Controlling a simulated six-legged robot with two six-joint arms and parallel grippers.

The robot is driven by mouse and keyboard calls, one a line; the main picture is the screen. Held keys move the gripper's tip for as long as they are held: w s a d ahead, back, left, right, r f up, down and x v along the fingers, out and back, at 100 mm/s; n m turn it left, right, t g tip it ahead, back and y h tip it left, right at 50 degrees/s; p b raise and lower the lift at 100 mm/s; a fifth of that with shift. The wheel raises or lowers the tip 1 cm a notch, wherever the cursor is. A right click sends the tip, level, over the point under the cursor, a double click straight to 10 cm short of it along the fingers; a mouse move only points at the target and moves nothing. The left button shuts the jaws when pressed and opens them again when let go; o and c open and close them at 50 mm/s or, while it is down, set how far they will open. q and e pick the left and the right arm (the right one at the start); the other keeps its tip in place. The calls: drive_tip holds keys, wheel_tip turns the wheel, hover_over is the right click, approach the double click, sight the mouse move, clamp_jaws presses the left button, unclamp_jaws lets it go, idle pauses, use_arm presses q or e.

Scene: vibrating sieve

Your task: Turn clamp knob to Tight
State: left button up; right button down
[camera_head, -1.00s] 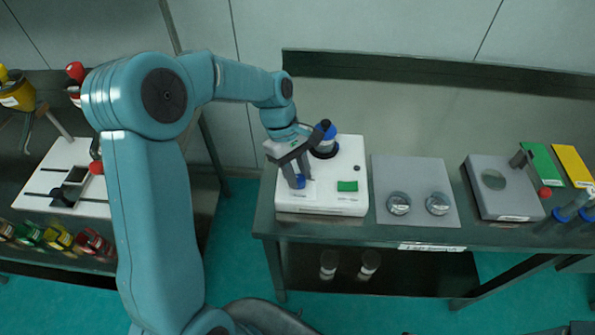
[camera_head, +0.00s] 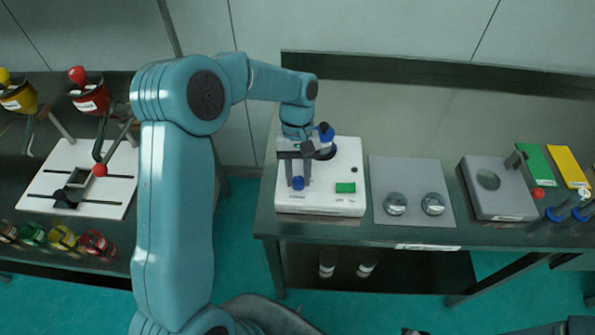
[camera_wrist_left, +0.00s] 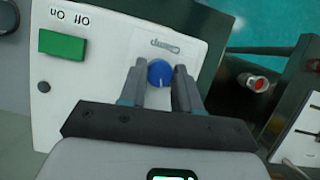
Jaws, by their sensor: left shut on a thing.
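The blue clamp knob (camera_head: 298,183) sits on the front left of the white sieve machine (camera_head: 318,208). It also shows in the left wrist view (camera_wrist_left: 160,72), with a pale pointer line on its face and a small label beside it. My left gripper (camera_head: 298,176) reaches down over the knob, and in the left wrist view its two fingers (camera_wrist_left: 160,84) stand on either side of the knob, shut on it. My right gripper is not clearly in view.
A green switch (camera_head: 345,187) marked On and Off is right of the knob. A dark blue-topped part (camera_head: 325,135) stands behind the gripper. A grey plate (camera_head: 415,214) with two round metal pieces lies to the right. A grey device (camera_head: 505,205) stands farther right.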

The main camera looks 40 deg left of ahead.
use_arm(q)
drive_tip(key=m, duration=0.2)
drive_tip(key=m+y, duration=0.1)
drive_tip(key=shift+w+d+m+g, duration=0.1)
drive_tip(key=shift+d+m+g, duration=0.05)
drive_tip(key=shift+m+g, duration=0.2)
drive_tip(key=m+y, duration=0.2)
drive_tip(key=m, duration=0.2)
drive_tip(key=shift+d+m, duration=0.1)
drive_tip(key=shift+m, duration=0.25)
drive_tip(key=m+y, duration=0.1)
drive_tip(key=m, duration=0.3)
drive_tip(key=shift+d+y+b, duration=0.1)
drive_tip(key=shift+y+b, duration=0.2)
drive_tip(key=shift+y, duration=0.1)
drive_tip(key=shift+m+t+y, duration=0.5)
drive_tip(key=shift+m+t, duration=0.05)
drive_tip(key=shift+m, duration=1.25)
drive_tip(key=o, duration=1)
drive_tip(key=shift+d+b, duration=0.1)
drive_tip(key=shift+b, duration=0.2)
